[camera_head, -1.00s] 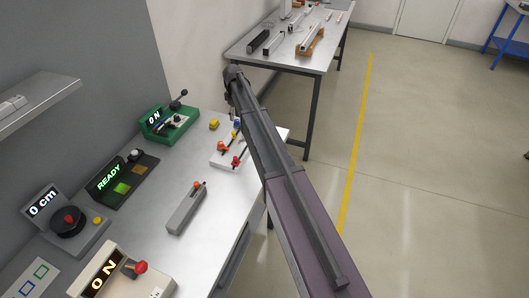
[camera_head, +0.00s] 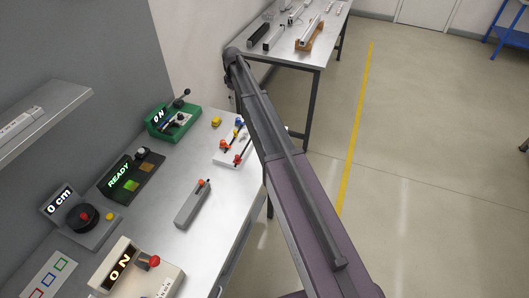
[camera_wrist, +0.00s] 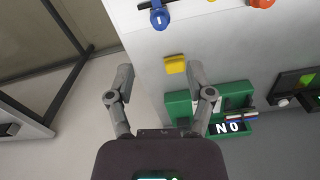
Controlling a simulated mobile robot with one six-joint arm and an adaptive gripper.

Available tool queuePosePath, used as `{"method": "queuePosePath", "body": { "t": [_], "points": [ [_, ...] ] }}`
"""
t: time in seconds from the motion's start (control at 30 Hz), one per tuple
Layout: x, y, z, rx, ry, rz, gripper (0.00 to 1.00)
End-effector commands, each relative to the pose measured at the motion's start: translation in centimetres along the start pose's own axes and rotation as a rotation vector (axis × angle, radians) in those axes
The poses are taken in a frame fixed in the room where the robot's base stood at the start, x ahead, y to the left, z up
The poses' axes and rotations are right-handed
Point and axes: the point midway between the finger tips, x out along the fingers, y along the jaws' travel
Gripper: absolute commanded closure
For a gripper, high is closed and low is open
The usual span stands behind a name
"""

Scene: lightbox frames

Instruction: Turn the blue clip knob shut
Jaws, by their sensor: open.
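The blue clip knob (camera_wrist: 158,16) shows at the top of the wrist view, on the edge of a white base plate (camera_wrist: 195,10) with an orange-red knob (camera_wrist: 261,3) to its right. In the head view the blue knob (camera_head: 238,122) is small, at the far end of the white plate (camera_head: 222,157), with red knobs nearer. My gripper (camera_wrist: 160,70) is open and empty in the wrist view, its fingers apart, below the blue knob in the picture. In the head view my arm hides the gripper.
A yellow block (camera_wrist: 175,64) lies on the bench between the fingertips and the plate in the picture. A green device (camera_head: 172,122) with a lever stands left of the plate. A grey lever box (camera_head: 192,203) stands nearer. The floor right of the bench is clear.

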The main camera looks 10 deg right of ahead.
Motion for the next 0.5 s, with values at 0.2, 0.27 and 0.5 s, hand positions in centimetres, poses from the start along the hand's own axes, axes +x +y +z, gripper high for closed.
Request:
{"method": "queuePosePath", "body": {
  "t": [0.2,0.27,0.5],
  "points": [
    [-2.1,0.0,0.0,0.0,0.0,0.0,0.32],
    [-2.5,0.0,0.0,0.0,0.0,0.0,0.32],
    [-1.5,-1.8,2.7,0.055,0.0,0.0,0.32]
  ]
}}
